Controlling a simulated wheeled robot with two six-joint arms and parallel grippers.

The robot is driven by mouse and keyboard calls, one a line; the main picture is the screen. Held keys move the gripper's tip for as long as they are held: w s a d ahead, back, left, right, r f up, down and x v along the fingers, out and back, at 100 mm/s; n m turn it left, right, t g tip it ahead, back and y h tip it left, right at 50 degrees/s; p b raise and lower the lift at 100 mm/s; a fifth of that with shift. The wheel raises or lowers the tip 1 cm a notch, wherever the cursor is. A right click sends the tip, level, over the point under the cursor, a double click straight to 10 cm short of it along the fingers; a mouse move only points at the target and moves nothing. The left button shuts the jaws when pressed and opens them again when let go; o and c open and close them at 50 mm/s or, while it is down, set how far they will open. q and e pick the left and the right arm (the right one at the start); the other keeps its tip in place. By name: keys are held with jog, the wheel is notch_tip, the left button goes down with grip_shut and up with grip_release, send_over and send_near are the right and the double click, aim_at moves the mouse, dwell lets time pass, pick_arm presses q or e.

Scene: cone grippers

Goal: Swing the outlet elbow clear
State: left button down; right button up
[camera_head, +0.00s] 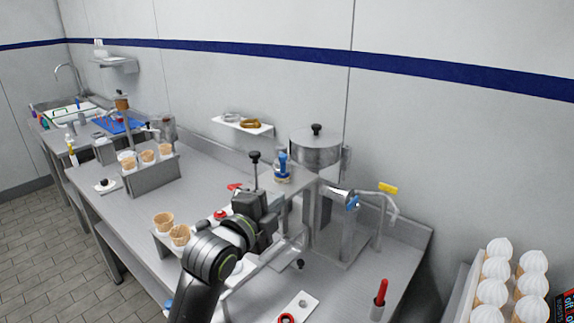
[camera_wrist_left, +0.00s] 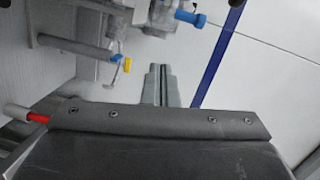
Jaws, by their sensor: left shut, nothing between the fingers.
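The outlet elbow (camera_head: 368,194) is a grey metal pipe on the right of the steel machine (camera_head: 316,150), with its end bent downward. A yellow tab (camera_head: 388,188) is at its outer end and a blue handle (camera_head: 353,203) near its inner end. My right gripper is not in view.
Cones stand in holders (camera_head: 150,177) at the left. A wall shelf (camera_head: 243,125) holds small rings. A red-handled tool (camera_head: 380,292) stands at the counter's front right. White-topped cones (camera_head: 497,268) fill the right edge.

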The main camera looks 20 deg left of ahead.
aim_at(287, 163)
pick_arm(q)
jog(key=shift+m+t+h, duration=0.3)
jog(key=shift+m+t, duration=0.2)
jog(key=shift+m, duration=0.4)
jog(key=r, duration=0.2)
jog(key=w+d+r, duration=0.1)
jog(key=r, duration=0.1)
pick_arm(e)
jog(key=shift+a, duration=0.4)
